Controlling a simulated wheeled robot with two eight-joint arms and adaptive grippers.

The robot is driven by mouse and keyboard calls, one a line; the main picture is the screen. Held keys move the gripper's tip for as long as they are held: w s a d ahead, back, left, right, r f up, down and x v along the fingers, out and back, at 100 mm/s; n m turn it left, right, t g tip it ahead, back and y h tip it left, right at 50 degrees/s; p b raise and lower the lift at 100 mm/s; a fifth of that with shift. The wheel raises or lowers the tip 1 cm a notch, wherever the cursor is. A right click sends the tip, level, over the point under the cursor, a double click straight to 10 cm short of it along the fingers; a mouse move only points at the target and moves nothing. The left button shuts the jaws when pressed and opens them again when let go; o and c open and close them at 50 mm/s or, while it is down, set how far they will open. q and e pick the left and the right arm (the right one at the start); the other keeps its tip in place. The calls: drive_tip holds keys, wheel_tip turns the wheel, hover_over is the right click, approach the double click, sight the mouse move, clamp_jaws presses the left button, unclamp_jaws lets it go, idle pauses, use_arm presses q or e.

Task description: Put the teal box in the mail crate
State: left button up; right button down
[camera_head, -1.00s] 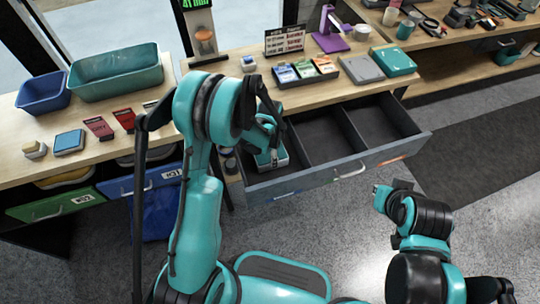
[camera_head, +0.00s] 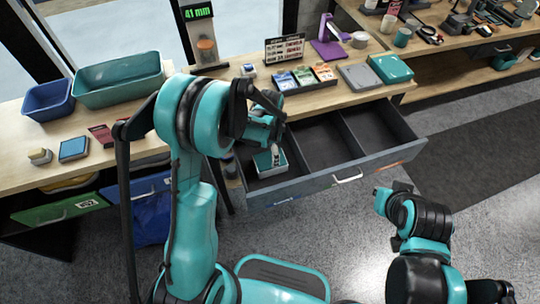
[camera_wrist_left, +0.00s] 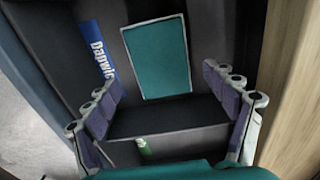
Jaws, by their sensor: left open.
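A flat teal box (camera_head: 266,160) with a pale edge lies in the left compartment of the pulled-out grey drawer (camera_head: 340,176). The left wrist view shows the teal box (camera_wrist_left: 158,58) from above, ahead of and between my fingers. My left gripper (camera_head: 262,143) is over that compartment, open and empty; its fingers (camera_wrist_left: 172,108) stand apart, away from the box. Another teal case (camera_head: 391,68) lies on the tabletop at right. A green-teal crate (camera_head: 120,80) and a smaller blue crate (camera_head: 48,99) stand at far left; I cannot tell which is the mail crate. My right arm is low at right; its gripper is unclear.
A blue label reading "Dapwie" (camera_wrist_left: 102,58) shows beside the box in the compartment. The other drawer compartments (camera_head: 320,142) look empty. A sign (camera_head: 285,49), a tray of small packets (camera_head: 304,76) and a grey case (camera_head: 362,76) occupy the tabletop behind.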

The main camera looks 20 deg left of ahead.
sight(270, 160)
use_arm(q)
drive_tip(key=s+a+r+n+t+p, duration=0.1)
drive_tip(key=s+r+n+t, duration=0.2)
drive_tip(key=r, duration=0.6)
drive_tip(key=s+r+n+t, duration=0.1)
drive_tip(key=s+r+n, duration=0.3)
drive_tip(key=r, duration=0.5)
drive_tip(key=s+a+r+n+t, duration=0.1)
drive_tip(key=s+r+n+t, duration=0.2)
drive_tip(key=s, duration=0.7)
drive_tip(key=shift+s+a+r+n, duration=0.15)
drive_tip(key=shift+a+r+n, duration=0.05)
drive_tip(key=shift+n, duration=0.4)
